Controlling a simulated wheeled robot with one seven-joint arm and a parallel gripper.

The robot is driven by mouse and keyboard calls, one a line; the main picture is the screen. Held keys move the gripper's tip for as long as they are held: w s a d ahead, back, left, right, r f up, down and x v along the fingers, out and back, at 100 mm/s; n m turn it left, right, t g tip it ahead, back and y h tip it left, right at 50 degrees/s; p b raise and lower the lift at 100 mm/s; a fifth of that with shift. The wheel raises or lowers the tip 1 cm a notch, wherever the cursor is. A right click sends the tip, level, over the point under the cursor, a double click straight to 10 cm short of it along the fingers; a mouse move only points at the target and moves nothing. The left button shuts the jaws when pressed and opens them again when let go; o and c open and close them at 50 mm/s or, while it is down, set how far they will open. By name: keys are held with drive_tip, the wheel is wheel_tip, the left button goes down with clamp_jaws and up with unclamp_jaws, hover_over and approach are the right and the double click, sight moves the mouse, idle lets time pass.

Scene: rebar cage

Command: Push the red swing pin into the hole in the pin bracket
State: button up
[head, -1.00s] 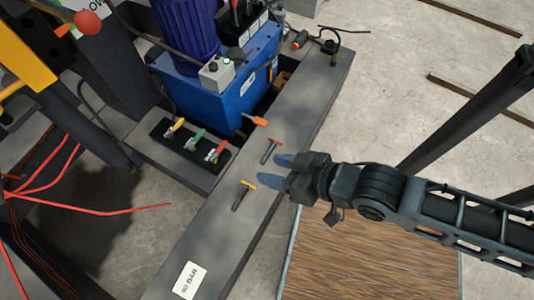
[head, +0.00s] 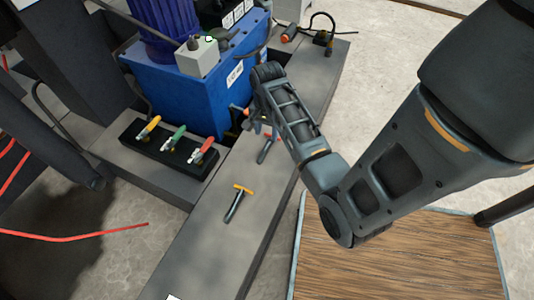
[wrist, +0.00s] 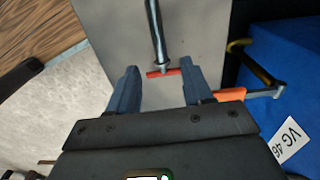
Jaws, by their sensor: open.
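A red-handled T-shaped pin (head: 265,150) lies on the grey beam, partly behind my arm. In the wrist view its red crossbar (wrist: 165,73) shows between my fingertips, with its grey shaft pointing away. My gripper (wrist: 160,78) is open with nothing held; I cannot tell its height above the pin. An orange-red handle on a metal rod (wrist: 230,95) is just right of the right finger, by the blue tank. I cannot make out a pin bracket or its hole for sure.
A yellow T-handled pin (head: 238,200) lies nearer on the beam (head: 200,245). A black block (head: 165,150) with yellow, green and red levers stands left. The blue tank (head: 190,100) rises behind. A wooden board (head: 400,250) lies right.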

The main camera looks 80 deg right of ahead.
sight(267, 146)
drive_tip(key=shift+s+d+f, duration=0.1)
drive_tip(key=shift+d+f, duration=0.15)
drive_tip(key=shift+f, duration=0.1)
drive_tip(key=shift+f+b, duration=0.5)
drive_tip(key=shift+f, duration=0.35)
drive_tip(key=shift+a+f+b, duration=0.1)
drive_tip(key=shift+f+b, duration=1.4)
drive_tip(key=shift+f, duration=1.2)
drive_tip(key=shift+c, duration=0.2)
clamp_jaws()
